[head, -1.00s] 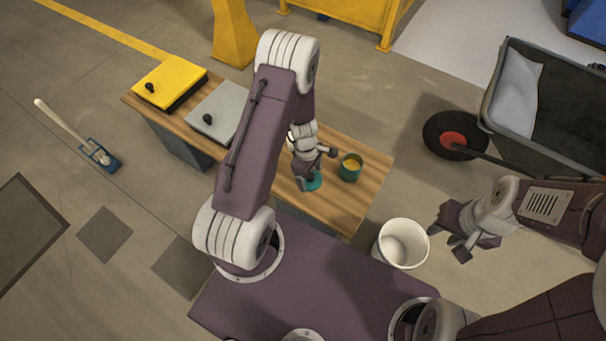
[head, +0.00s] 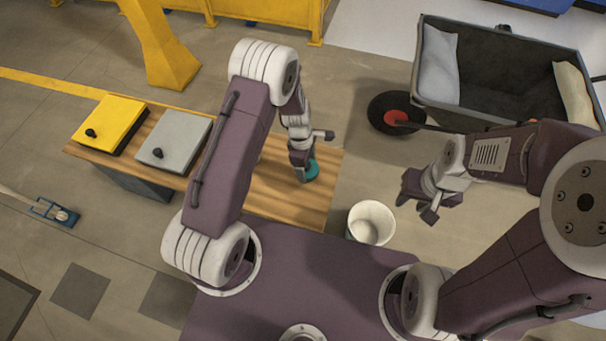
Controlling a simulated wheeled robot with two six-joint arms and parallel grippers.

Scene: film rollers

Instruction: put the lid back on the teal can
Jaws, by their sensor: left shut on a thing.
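My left gripper (head: 304,174) is low over the right part of the wooden bench, shut on the teal lid. A teal round shape (head: 313,170) shows beside and under its fingers. The lid and the can overlap here, and I cannot tell them apart. The can's yellow contents are not visible. Whether the lid is seated or just above the rim is hidden by the gripper. My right gripper (head: 418,207) is open and empty, in the air right of the bench, above the floor.
The wooden bench (head: 280,205) also carries a yellow box (head: 112,122) and a grey box (head: 176,143), each with a dark knob, at its left. A white bucket (head: 371,223) stands right of the bench. A wheelbarrow (head: 500,75) stands at the upper right.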

